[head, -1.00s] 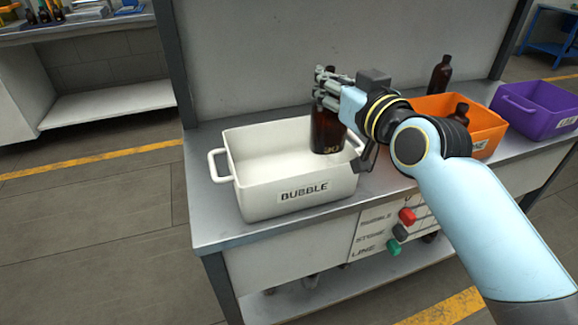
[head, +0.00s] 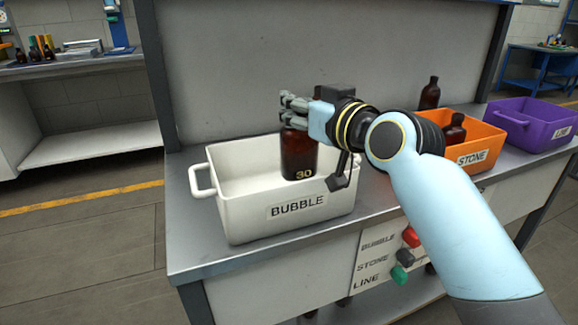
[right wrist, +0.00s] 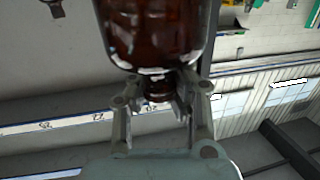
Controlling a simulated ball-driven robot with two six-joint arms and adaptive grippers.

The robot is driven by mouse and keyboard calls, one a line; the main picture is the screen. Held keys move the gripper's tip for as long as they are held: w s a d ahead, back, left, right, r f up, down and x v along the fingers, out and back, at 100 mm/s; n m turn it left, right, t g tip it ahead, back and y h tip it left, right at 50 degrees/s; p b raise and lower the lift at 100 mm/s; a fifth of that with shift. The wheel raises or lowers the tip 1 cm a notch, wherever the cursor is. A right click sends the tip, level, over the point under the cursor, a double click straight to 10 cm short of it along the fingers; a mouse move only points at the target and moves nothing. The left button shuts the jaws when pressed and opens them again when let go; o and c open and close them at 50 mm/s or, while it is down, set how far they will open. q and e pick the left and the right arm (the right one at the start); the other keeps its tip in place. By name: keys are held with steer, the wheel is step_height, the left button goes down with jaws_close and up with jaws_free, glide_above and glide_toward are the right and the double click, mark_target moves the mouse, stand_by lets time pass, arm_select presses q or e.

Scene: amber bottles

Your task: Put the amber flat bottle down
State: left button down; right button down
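The amber flat bottle (head: 299,152), marked 30, is upright in my right gripper (head: 294,108). The gripper's fingers are closed around its upper part. In the right wrist view the bottle (right wrist: 150,35) fills the top, and the fingers (right wrist: 158,105) sit on either side of its neck. The bottle is at the white bin (head: 296,222) labelled BUBBLE, its lower end over or within the bin's right part. Whether it touches the bin floor I cannot tell. My left gripper is not in view.
An orange bin (head: 482,157) labelled STONE holds an amber bottle (head: 454,130). A purple bin (head: 535,123) stands right of it. Another amber bottle (head: 430,93) stands behind the orange bin. The white bin's left part is empty. Red, grey and green buttons are on the bench front.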

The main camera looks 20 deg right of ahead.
mark_target(295, 137)
step_height(295, 137, down, 6)
steer(key=shift+b, duration=0.75)
steer(key=shift+f, duration=0.1)
steer(key=shift+f, duration=0.15)
steer(key=c, duration=1.4)
jaws_free()
steer(key=shift+o, duration=0.2)
steer(key=shift+r, duration=0.35)
steer(key=v, duration=1.2)
steer(key=shift+p, duration=0.4)
steer(key=shift+f, duration=0.1)
